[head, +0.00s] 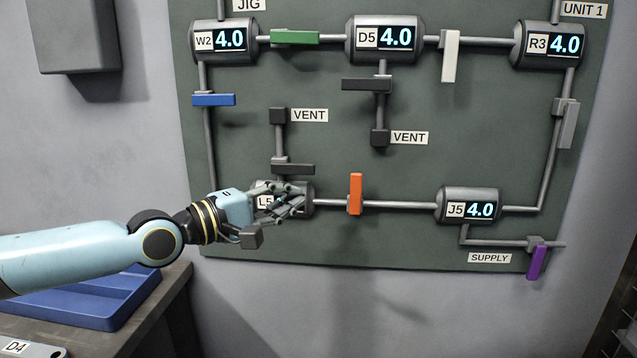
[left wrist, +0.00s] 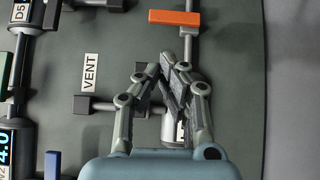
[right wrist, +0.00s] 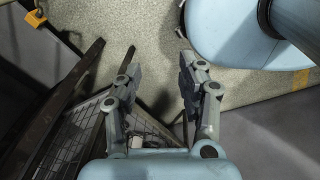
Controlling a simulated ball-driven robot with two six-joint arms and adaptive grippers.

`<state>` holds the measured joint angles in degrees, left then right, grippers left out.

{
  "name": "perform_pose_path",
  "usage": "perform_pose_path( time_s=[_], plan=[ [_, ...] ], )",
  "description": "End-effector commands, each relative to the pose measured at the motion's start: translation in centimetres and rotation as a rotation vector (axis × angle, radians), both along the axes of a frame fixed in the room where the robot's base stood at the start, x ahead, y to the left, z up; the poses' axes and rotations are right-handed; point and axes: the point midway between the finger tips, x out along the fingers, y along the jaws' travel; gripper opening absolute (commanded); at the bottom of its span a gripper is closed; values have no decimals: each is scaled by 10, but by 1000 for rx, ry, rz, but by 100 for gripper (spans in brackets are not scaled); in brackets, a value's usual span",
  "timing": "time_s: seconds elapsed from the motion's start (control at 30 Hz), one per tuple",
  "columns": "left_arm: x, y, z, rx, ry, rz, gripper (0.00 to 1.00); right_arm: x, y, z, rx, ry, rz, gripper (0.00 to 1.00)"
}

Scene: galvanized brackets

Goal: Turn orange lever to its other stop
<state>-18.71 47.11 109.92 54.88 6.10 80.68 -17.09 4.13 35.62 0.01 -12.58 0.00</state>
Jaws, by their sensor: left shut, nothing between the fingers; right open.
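The orange lever (head: 355,194) stands upright, across the horizontal pipe between gauges L5 and J5 on the board (head: 400,250). The lever also shows at the top of the left wrist view (left wrist: 174,18). My left gripper (head: 300,200) is in front of gauge L5 (head: 262,201), to the left of the lever and apart from it. Its fingers are shut with nothing between them, and they partly hide L5. My right gripper (right wrist: 155,70) shows only in its own wrist view, open and empty, over the floor and away from the board.
A black lever (head: 293,169) sits just above the left gripper, under a VENT label. Gauge J5 (head: 469,205) reads 4.0. Green (head: 294,37), white (head: 449,57), blue (head: 213,99) and purple (head: 537,262) levers are farther off. A blue tray (head: 90,300) lies on the bench below my left arm.

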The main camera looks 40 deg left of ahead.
Motion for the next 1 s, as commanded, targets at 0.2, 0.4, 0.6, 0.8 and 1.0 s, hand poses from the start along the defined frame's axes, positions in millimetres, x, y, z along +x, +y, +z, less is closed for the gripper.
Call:
perform_pose_path(
  time_s=[0.2, 0.4, 0.6, 0.8, 1.0],
  plan=[
    [16, 1, 0, 26, 2, -3, 0, -3, -9, -10, -11, 5, 4, 40],
    [52, -7, -3, 24, 1, -1, 0, -9, -16, -38, -19, 14, 6, 40],
    [82, -14, -1, 24, 5, 0, 0, -10, -11, -54, -13, 17, 4, 40],
    [97, -18, 1, 27, 7, -1, 0, -11, -1, -59, 0, 17, 0, 40],
    [98, -19, 2, 29, 6, -2, 0, -10, 1, -58, 1, 16, 0, 40]
  ],
)
